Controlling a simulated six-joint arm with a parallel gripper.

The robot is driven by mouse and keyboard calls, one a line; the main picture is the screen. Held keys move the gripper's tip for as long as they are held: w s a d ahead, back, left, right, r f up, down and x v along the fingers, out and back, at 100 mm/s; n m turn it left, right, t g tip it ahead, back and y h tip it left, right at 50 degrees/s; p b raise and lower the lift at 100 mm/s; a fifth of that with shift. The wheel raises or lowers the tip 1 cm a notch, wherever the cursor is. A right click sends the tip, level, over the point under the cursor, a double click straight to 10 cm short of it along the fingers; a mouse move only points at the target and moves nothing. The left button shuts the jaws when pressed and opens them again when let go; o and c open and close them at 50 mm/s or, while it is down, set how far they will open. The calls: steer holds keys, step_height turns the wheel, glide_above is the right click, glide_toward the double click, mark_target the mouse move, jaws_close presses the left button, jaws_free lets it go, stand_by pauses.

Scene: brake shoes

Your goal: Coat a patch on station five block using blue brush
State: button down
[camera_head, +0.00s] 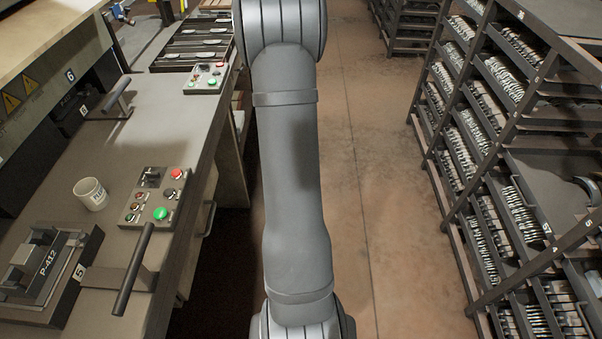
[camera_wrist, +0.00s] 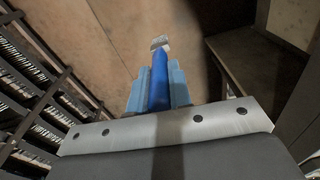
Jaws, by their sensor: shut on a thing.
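The station five block (camera_head: 32,264) is a dark metal piece marked P-412, sitting in a dark tray with a 5 label at the lower left of the head view. In the wrist view, my gripper (camera_wrist: 159,92) is shut on the blue brush (camera_wrist: 160,80). The brush has a blue handle between light-blue fingers, and its pale tip (camera_wrist: 160,43) points away from the camera over the brown floor. In the head view my arm runs down the middle; the gripper and brush are out of sight there. The block does not show in the wrist view.
A white cup (camera_head: 91,194) stands on the bench beside a button panel (camera_head: 155,198). A lever handle (camera_head: 133,270) rises beside the station five tray. Racks of metal parts (camera_head: 500,150) stand on the right. Open floor (camera_head: 365,130) lies between bench and racks.

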steer(key=s+a+r+m+y, duration=0.1)
steer(key=s+a+r, duration=0.1)
steer(key=a+r, duration=1.75)
steer(key=s+a+r+n+t+y, duration=0.1)
steer(key=s+a+r, duration=0.2)
steer(key=s+a, duration=0.85)
steer(key=s+a+r+n+y, duration=0.1)
steer(key=s+a+r, duration=0.2)
steer(key=s+a, duration=0.8)
step_height(320, 180, down, 6)
steer(key=shift+w+a, duration=0.25)
steer(key=shift+w, duration=0.2)
steer(key=shift+f, duration=0.6)
step_height(320, 180, up, 7)
